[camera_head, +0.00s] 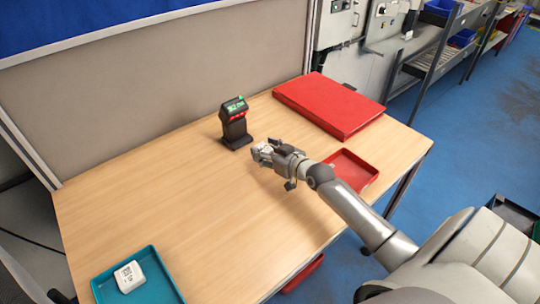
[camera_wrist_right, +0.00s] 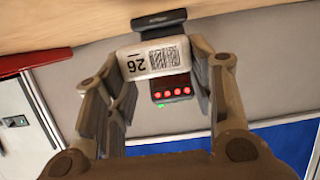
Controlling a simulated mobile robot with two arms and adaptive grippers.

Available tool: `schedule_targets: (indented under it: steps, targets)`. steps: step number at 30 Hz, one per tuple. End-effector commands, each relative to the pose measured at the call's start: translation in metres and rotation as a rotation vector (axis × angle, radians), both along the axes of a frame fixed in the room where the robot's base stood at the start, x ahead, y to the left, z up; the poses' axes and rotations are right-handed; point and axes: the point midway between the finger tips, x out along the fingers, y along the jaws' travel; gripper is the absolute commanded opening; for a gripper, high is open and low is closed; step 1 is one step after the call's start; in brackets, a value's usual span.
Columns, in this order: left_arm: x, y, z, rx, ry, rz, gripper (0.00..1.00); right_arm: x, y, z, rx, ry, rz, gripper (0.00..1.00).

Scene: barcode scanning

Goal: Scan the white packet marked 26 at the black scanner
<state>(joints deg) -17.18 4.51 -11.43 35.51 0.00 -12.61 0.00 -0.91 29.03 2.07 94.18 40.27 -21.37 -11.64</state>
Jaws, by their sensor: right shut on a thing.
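The white packet marked 26 (camera_wrist_right: 135,64) is between the fingers of my right gripper (camera_wrist_right: 152,75) in the right wrist view. Its printed face, with barcode and number, is turned toward the wrist camera, and the number appears upside down. In the head view my right gripper (camera_head: 268,154) is shut on it above the table, just right of and nearer than the black scanner (camera_head: 235,125). The scanner stands upright with a lit green display. In the right wrist view the scanner (camera_wrist_right: 172,90) shows red lights behind the packet. My left gripper is out of view.
A teal tray (camera_head: 168,281) at the table's front left holds another white packet (camera_head: 129,276). A red tray (camera_head: 357,165) lies under my right forearm. A large red box (camera_head: 328,105) lies at the back right. The middle and left of the table (camera_head: 150,195) are clear.

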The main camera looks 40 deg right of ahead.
Motion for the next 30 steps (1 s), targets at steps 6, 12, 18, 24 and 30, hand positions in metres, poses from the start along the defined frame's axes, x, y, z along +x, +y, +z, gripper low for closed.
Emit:
schedule_targets:
  steps: [6,12,18,24,30]
  targets:
    - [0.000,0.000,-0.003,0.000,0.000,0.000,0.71,0.003,0.000,-0.001,0.000,-0.001,0.000,0.21]
    - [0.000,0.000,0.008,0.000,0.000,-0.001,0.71,-0.003,0.000,0.007,-0.001,-0.001,0.000,0.21]
    - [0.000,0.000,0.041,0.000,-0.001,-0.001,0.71,-0.030,-0.003,0.030,-0.001,0.002,0.000,0.21]
    - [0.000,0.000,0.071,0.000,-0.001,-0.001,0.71,-0.057,-0.004,0.051,-0.001,0.002,0.000,0.21]
    - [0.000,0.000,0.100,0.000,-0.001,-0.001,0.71,-0.085,-0.006,0.072,-0.002,0.003,0.002,0.21]
